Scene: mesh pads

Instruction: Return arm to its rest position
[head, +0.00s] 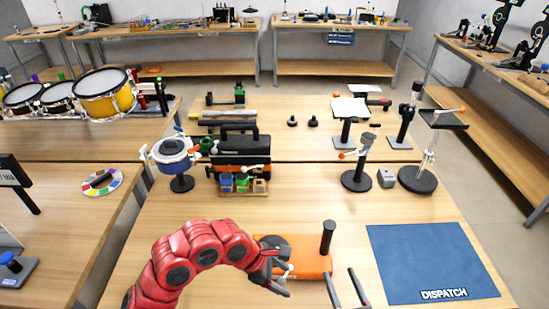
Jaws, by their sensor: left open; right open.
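My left gripper (285,281), on the red arm that comes in from the lower left, is open. It is low over the near table, at the left front side of an orange block (316,266) that carries a dark disc and a black post. I cannot tell whether it touches the block. The rest of the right arm is out of view.
A blue mat marked DISPATCH (425,255) lies at the right of the near table (300,212). Behind stand a blue-and-white drum on a stand (171,150), a black-and-orange case (243,150) and several black-based stands (356,180). The table's middle is clear.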

